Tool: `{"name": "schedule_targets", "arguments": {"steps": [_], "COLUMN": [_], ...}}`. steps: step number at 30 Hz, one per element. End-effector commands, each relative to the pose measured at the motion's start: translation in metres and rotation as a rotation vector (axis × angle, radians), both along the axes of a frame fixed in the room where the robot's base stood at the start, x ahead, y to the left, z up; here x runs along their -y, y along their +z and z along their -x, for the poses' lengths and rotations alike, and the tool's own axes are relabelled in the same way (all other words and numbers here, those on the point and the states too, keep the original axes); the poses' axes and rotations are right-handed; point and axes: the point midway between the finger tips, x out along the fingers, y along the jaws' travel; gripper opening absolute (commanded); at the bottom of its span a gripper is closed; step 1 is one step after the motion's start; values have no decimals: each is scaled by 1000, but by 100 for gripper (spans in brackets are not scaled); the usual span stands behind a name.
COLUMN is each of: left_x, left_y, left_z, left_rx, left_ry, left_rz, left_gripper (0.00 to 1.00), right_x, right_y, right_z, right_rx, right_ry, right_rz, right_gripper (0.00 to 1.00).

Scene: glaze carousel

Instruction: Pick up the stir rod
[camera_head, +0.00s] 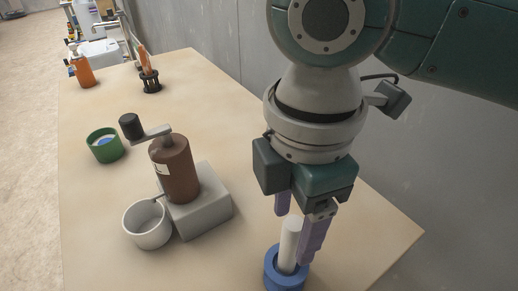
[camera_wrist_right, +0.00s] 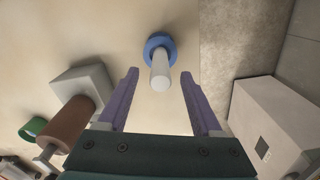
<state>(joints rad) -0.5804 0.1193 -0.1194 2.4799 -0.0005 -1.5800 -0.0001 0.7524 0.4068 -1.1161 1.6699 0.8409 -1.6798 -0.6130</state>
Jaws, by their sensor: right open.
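The stir rod (camera_head: 290,243) looks like a pale, thick, round rod standing upright in a blue ring-shaped holder (camera_head: 272,280) near the front edge of the head view. My right gripper (camera_head: 294,236) points down over it, its two purple fingers apart and on either side of the rod's upper part in the picture. In the right wrist view the rod (camera_wrist_right: 160,72) shows between the open fingertips (camera_wrist_right: 158,76), with clear gaps on both sides and the blue holder (camera_wrist_right: 154,42) beyond it. The holder's lower part is cut off in the head view. My left gripper is out of view.
A brown cylinder (camera_head: 175,170) with a crank-like arm stands on a grey block (camera_head: 213,207), left of my gripper. A white cup (camera_head: 147,226) stands before it. A green container (camera_head: 104,145), orange bottle (camera_head: 83,70) and black rack (camera_head: 150,82) stand farther back.

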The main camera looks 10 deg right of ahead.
Motion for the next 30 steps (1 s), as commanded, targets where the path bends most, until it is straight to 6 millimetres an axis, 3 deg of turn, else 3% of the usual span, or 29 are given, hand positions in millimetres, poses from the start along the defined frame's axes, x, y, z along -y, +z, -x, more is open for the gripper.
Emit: {"name": "schedule_targets", "arguments": {"steps": [10, 20, 30], "left_x": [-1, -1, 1], "left_y": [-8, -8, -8], "left_z": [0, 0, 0], "left_rx": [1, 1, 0], "left_ry": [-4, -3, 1], "left_rz": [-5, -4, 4], "left_gripper": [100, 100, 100], "right_x": [-2, -2, -2], "right_y": [-48, -55, -54], "right_z": [1, 1, 1], "right_rx": [-1, 2, 2], "right_ry": [-2, 0, 0], "right_rz": [0, -1, -1], "right_gripper": [66, 65, 27]}}
